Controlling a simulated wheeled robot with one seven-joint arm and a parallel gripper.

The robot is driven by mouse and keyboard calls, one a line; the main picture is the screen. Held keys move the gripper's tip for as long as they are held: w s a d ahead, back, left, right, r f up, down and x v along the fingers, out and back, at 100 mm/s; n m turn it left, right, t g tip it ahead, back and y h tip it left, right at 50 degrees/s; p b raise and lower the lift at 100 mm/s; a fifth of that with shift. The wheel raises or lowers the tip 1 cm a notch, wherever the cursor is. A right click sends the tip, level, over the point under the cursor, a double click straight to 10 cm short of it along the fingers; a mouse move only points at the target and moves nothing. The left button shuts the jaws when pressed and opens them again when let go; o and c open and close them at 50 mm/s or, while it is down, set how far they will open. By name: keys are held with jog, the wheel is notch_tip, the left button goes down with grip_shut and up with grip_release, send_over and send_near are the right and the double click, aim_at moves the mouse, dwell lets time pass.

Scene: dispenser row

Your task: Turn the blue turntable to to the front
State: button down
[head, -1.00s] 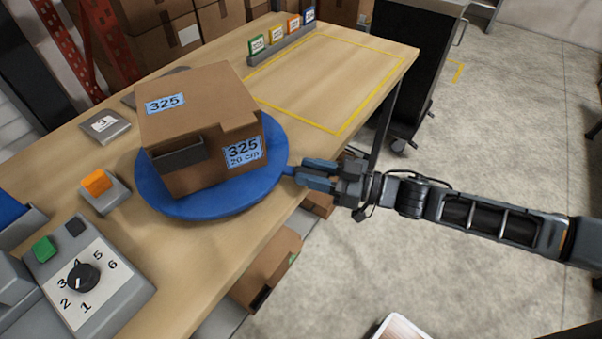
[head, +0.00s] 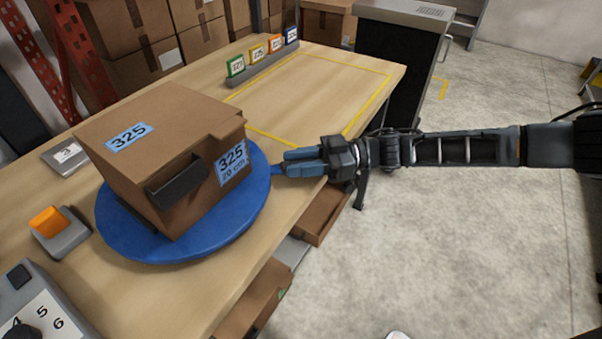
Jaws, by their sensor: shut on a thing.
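The blue turntable (head: 200,237) is a round disc on the wooden table. A brown cardboard box (head: 150,150) labelled 325 stands on it, with a dark handle or slot piece (head: 177,182) on its near face. A small blue tab (head: 279,170) sticks out from the turntable's right edge. My gripper (head: 290,165) is at that tab, right of the disc, with its blue fingers shut on it. The fingers partly hide the tab. My arm reaches in from the right.
An orange button on a grey base (head: 47,220) sits left of the turntable. A grey dial panel (head: 38,310) is at the lower left. A yellow-outlined area (head: 320,90) on the table behind is clear. Coloured cards (head: 257,53) stand at the back. A black cabinet (head: 400,60) stands beyond.

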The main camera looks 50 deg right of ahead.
jog(key=shift+w+d+f+n+g+y+b, duration=0.15)
jog(key=shift+w+d+n+g+y+b, duration=0.15)
jog(key=shift+w+d+g+b, duration=0.15)
jog(key=shift+w, duration=0.1)
jog(key=c, duration=0.8)
grip_release()
jog(key=shift+c, duration=0.2)
jog(key=b+v, duration=0.1)
jog(key=v, duration=0.5)
jog(key=shift+d, duration=0.3)
jog(key=shift+s+d, duration=0.45)
jog(key=shift+s, duration=0.05)
